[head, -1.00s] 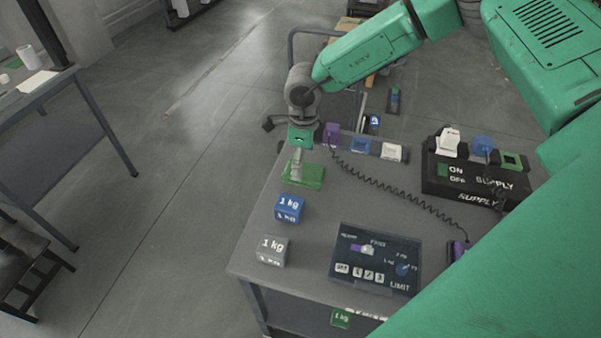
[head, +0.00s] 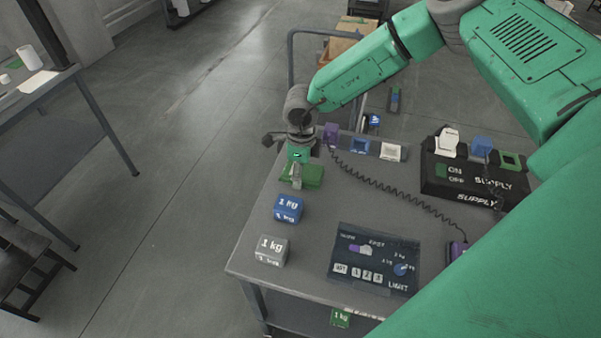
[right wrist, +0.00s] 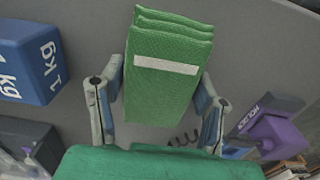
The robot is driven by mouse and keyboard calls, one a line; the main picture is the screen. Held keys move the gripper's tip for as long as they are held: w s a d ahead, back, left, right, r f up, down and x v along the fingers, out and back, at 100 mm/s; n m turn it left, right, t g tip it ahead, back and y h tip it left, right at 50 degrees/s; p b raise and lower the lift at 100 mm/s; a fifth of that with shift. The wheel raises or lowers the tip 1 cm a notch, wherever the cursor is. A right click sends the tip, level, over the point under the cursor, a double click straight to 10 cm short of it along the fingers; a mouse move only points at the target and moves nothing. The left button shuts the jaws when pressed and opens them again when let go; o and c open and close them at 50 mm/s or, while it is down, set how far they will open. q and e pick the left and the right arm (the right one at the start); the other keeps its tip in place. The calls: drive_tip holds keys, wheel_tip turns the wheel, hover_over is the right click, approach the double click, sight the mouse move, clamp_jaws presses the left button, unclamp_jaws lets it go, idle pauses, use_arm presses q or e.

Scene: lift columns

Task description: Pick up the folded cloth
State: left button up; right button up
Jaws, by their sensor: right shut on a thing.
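The folded cloth is a green stack of layers with a white stripe. In the head view the cloth (head: 315,174) is at the far left part of the grey table (head: 330,205), partly hidden by my right gripper (head: 297,180), which points down at it. In the right wrist view the cloth (right wrist: 165,75) sits between the two fingers of my right gripper (right wrist: 158,105), which are shut on it. I cannot tell any gap between cloth and table. My left gripper is not in view.
A blue 1 kg cube (head: 288,208) and a grey 1 kg cube (head: 271,250) stand nearer on the table. A dark control panel (head: 375,258), a black supply box (head: 470,182) and a coiled cable (head: 395,190) are to the right. A purple block (head: 331,133) is close behind the gripper.

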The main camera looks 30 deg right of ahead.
drive_tip(key=shift+d+r, duration=0.25)
drive_tip(key=shift+r, duration=0.15)
drive_tip(key=r, duration=0.9)
drive_tip(key=shift+a+r, duration=0.1)
drive_tip(key=shift+a, duration=0.1)
drive_tip(key=shift+o, duration=0.4)
drive_tip(key=shift+d, duration=0.25)
